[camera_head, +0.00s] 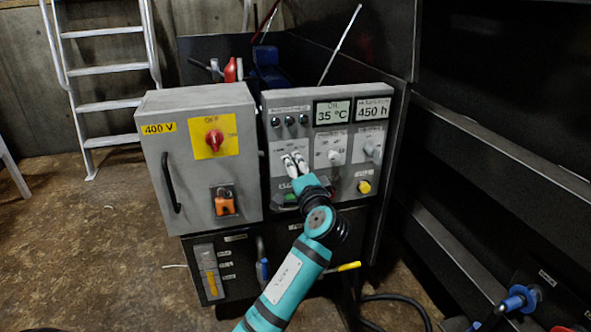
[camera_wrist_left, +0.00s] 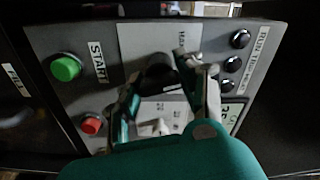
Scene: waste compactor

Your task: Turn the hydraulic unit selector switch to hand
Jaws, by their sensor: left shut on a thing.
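My left gripper (camera_head: 294,163) reaches the grey control panel from below, at the left one of three selector switches. In the left wrist view, its fingers (camera_wrist_left: 168,82) are closed around a dark selector knob (camera_wrist_left: 159,73) on a light label plate. The fingers hide much of the knob, so its pointing direction is unclear. The plate's lettering is only partly legible, starting with "HA". A middle selector (camera_head: 334,156) and a right selector (camera_head: 372,150) sit beside it, untouched. My right gripper is not in view.
In the left wrist view, a green START button (camera_wrist_left: 65,68) and a red button (camera_wrist_left: 91,125) are left of the fingers. Dark indicator lamps (camera_wrist_left: 240,38) are at the right. A grey cabinet with a red rotary switch (camera_head: 214,138) stands left of the panel. A yellow button (camera_head: 364,187) is lower right.

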